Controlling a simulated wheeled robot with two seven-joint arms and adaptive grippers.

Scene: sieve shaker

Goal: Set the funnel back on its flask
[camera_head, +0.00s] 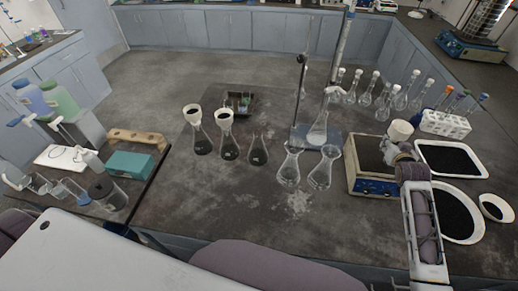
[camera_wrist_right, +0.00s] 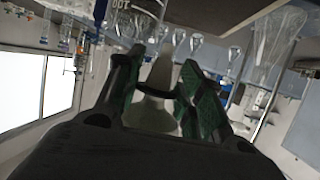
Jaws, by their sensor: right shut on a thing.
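My right gripper (camera_head: 399,143) is shut on a white funnel (camera_head: 401,130) at the right of the bench, above a box-like device. In the right wrist view the funnel (camera_wrist_right: 152,112) sits between the green-padded fingers (camera_wrist_right: 172,92). Two conical flasks carry white funnels: the left one (camera_head: 201,143) and the middle one (camera_head: 228,149). A third conical flask (camera_head: 257,152), to their right, has an open mouth with no funnel. Two clear flasks (camera_head: 290,169) (camera_head: 322,171) stand further right, also open. My left gripper is not in view.
The box-like device (camera_head: 370,186) with a blue front stands below my gripper. White trays of dark grains (camera_head: 449,146) lie to its right. A retort stand (camera_head: 300,90) and stoppered flasks (camera_head: 367,97) are behind. The bench front is clear.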

